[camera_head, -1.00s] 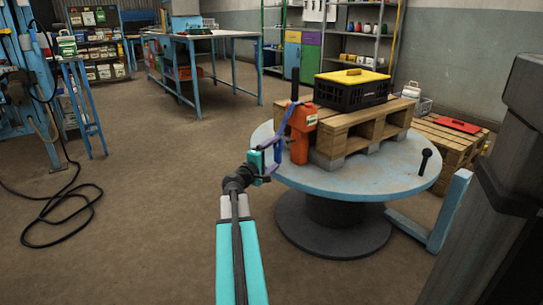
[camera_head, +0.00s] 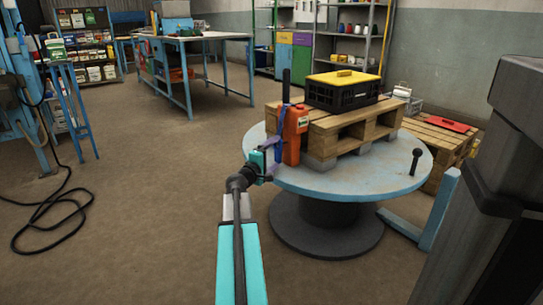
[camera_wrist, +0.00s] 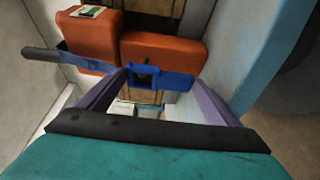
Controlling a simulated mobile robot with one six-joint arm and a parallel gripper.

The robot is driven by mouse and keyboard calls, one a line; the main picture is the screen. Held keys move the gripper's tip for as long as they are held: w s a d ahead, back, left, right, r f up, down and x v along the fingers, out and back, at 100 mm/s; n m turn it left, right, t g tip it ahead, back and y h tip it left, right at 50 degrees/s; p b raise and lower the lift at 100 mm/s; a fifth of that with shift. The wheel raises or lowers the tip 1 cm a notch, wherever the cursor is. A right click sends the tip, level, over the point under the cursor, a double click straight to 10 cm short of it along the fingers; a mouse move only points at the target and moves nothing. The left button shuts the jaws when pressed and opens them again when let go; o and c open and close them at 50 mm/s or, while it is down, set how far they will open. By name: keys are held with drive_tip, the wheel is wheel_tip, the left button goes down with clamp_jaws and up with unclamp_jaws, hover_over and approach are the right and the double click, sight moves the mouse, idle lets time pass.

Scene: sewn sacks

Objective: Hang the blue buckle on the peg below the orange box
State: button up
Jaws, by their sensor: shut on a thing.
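The orange box (camera_head: 294,136) stands upright at the left edge of the round table, against the wooden pallet. The blue buckle (camera_wrist: 172,79) has a square opening and lies across the middle of the wrist view, in front of the box. A blue band (camera_wrist: 95,63) runs left from it to a dark rod-like end; this dark end (camera_head: 286,85) rises above the box in the head view. My gripper (camera_wrist: 160,80) is shut on the buckle between its purple fingers, close to the box's left side in the head view (camera_head: 270,165). I cannot make out the peg clearly; the buckle and fingers cover that area.
The round table (camera_head: 350,182) is a large spool. The pallet (camera_head: 345,135) carries a black crate with a yellow lid (camera_head: 342,90). A dark knob (camera_head: 416,160) stands at the table's right.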

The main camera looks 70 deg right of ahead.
drive_tip(key=shift+s+d, duration=0.15)
drive_tip(key=shift+d, duration=0.15)
drive_tip(key=shift+s+d+f+b, duration=0.35)
drive_tip(key=shift+d+b, duration=0.1)
drive_tip(key=shift+b, duration=0.15)
idle(0.4)
drive_tip(key=o, duration=1.1)
drive_tip(key=shift+a, duration=0.1)
